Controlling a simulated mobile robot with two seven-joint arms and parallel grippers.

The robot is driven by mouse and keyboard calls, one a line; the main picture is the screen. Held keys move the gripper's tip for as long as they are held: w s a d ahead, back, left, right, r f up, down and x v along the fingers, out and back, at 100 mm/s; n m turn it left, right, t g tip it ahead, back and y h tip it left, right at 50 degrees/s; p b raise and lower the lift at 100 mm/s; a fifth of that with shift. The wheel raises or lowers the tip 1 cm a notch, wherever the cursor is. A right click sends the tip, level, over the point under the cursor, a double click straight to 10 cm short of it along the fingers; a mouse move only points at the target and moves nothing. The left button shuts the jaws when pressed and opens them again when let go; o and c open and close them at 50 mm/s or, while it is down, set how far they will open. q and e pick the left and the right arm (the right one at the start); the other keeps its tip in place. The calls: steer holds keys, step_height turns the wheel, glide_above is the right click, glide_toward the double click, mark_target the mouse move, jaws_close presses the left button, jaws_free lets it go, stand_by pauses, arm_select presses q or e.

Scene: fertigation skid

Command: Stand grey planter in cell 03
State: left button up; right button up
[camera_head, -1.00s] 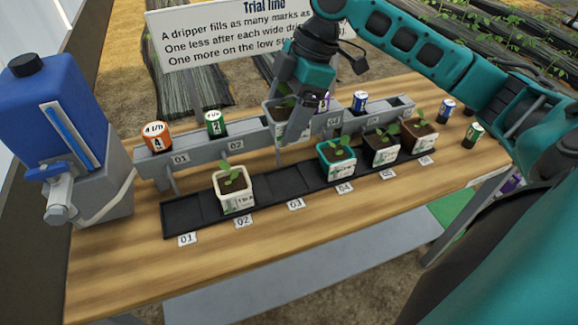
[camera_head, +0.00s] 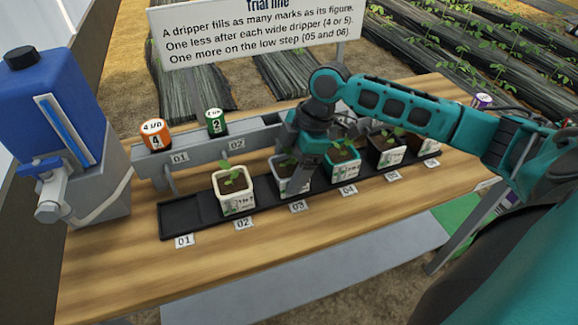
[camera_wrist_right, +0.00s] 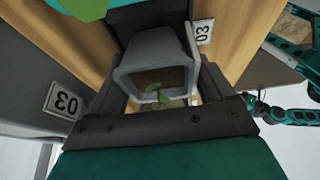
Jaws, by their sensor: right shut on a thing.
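The grey planter (camera_head: 279,185) holds a small green seedling and is upright or nearly so, at cell 03 of the black tray (camera_head: 180,219). My right gripper (camera_head: 299,178) is shut on it and hides much of it in the head view. In the right wrist view the grey planter (camera_wrist_right: 150,55) sits between the fingers, with 03 labels on both sides. Whether its base touches the tray floor cannot be told. The 03 label (camera_head: 299,206) lies in front. My left gripper is not in view.
A cream planter (camera_head: 234,191) stands in cell 02 and a teal planter (camera_head: 343,162) in cell 04, close on either side. Dark planters (camera_head: 386,152) stand farther right. The grey dripper rail (camera_head: 200,152) runs behind. Cell 01 is empty.

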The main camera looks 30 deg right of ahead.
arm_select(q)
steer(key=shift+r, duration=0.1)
arm_select(e)
steer(key=o, duration=0.9)
steer(key=shift+f, duration=0.1)
steer(key=shift+o, duration=0.2)
arm_select(q)
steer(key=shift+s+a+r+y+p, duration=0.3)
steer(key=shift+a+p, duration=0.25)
steer(key=shift+p, duration=0.4)
arm_select(e)
steer(key=v, duration=1.2)
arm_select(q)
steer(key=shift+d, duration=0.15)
arm_select(e)
steer(key=shift+d, duration=0.1)
